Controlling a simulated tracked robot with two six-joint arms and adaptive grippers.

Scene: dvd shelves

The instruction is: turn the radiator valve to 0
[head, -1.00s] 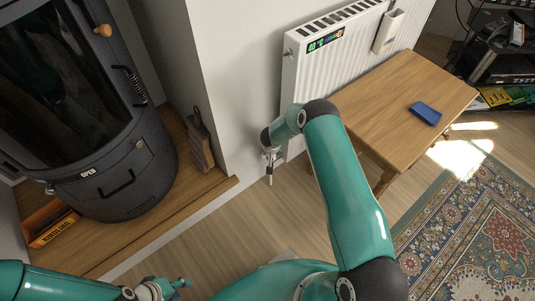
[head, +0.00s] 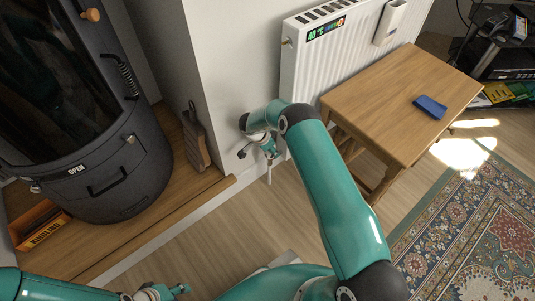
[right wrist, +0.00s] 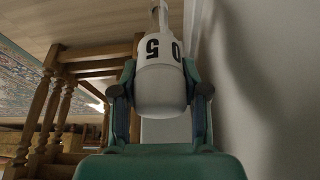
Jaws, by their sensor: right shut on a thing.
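The white radiator valve (right wrist: 161,92) is between the fingers of my right gripper (right wrist: 160,89) in the right wrist view. The black marks 0 and 5 show on its ring, the 5 near the middle and the 0 to its right. A finger presses on each side of it. In the head view my right gripper (head: 268,149) is low at the radiator's left end, with a pipe (head: 269,173) below it; the valve is mostly hidden there. The white radiator (head: 325,65) has a lit display (head: 326,28) reading 40 °C. My left gripper (head: 178,290) is at the bottom edge, small, its jaws unclear.
A wooden table (head: 395,95) with a blue object (head: 430,107) stands right of my right arm. A black stove (head: 110,185) and a brush (head: 195,140) are on the left. The wall (right wrist: 270,90) is close beside the right gripper. Bare floor (head: 190,240) lies in front.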

